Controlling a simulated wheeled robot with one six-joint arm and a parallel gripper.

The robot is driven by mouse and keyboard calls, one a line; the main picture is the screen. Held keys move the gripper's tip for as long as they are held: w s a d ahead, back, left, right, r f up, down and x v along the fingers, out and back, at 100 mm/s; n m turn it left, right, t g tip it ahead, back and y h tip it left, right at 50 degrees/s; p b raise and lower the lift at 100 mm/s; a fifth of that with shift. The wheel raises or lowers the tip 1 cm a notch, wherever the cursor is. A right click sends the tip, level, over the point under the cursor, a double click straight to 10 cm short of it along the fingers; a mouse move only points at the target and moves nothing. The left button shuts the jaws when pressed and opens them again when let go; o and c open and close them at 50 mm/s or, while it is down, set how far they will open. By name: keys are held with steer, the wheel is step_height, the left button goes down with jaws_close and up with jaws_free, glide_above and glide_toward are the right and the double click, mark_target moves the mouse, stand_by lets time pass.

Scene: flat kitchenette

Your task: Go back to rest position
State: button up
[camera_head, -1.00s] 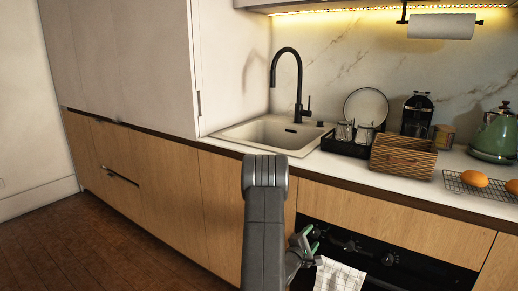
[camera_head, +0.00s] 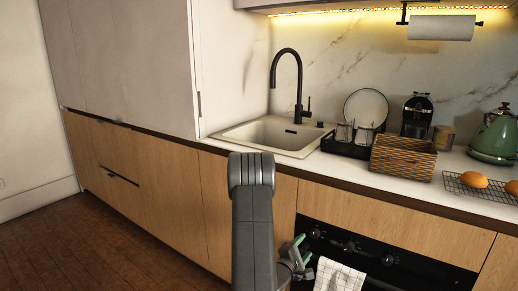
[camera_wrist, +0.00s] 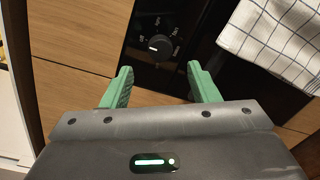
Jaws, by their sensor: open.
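My gripper (camera_head: 303,250) is low in front of the counter, near the left end of the black oven panel. In the wrist view its two green fingers (camera_wrist: 160,84) stand wide apart with nothing between them. A black oven knob (camera_wrist: 160,46) with white markings lies beyond the fingers. A white checked towel (camera_wrist: 278,42) hangs to the right of the fingers, apart from them. The towel also shows in the head view (camera_head: 340,276), just right of my gripper.
The oven panel (camera_head: 345,245) and wooden cabinet fronts (camera_head: 165,190) stand close ahead. On the counter are a sink (camera_head: 270,136), a wicker basket (camera_head: 402,158), a dish rack (camera_head: 348,146), a green kettle (camera_head: 495,137) and a cooling rack (camera_head: 470,193). The wooden floor (camera_head: 80,245) at left is clear.

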mark_target(314, 236)
steer(key=x, duration=0.7)
steer(key=shift+d, duration=0.15)
steer(key=shift+w+f+m+b, duration=0.1)
steer(key=shift+f+m+b, duration=0.05)
steer(key=shift+m+b, duration=0.65)
steer(key=shift+m, duration=0.3)
steer(key=m+b, duration=0.1)
steer(key=m, duration=0.2)
steer(key=shift+m+b, duration=0.4)
steer(key=m+b, duration=0.2)
steer(key=m, duration=0.3)
steer(key=shift+y, duration=0.3)
steer(key=m+b, duration=0.1)
steer(key=m, duration=0.4)
steer(key=shift+t, duration=0.3)
steer(key=shift+m, duration=2.4)
